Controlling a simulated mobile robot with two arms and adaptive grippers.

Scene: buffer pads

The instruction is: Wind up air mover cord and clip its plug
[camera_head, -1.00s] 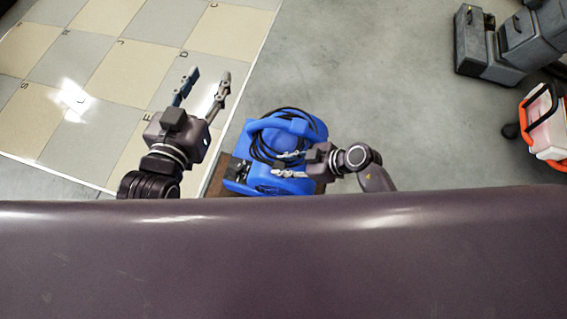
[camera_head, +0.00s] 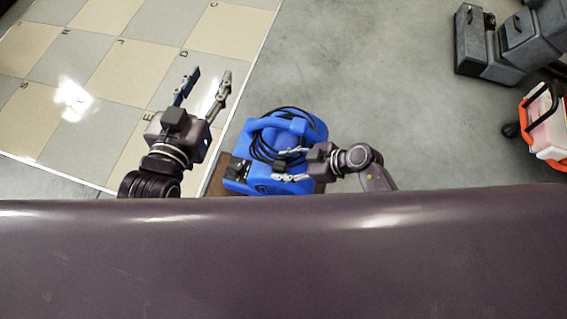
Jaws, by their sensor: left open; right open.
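The blue air mover (camera_head: 308,127) stands at the middle of the view on a brown surface (camera_head: 217,177). Its black cord (camera_head: 258,146) lies in loops around the blue handle on top. I cannot make out the plug or its clip. My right gripper (camera_head: 276,164) is open over the air mover's right side, its fingers pointing left close to the cord loops; I cannot tell whether they touch. My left gripper (camera_head: 203,88) is open and empty, up and to the left of the air mover, its fingers pointing away from me.
A checkered floor of beige and grey pads (camera_head: 130,62) with letters lies at the left. Dark grey machines (camera_head: 485,48) and an orange and white item with a black handle (camera_head: 548,125) stand at the right. Bare grey floor (camera_head: 375,70) is free between.

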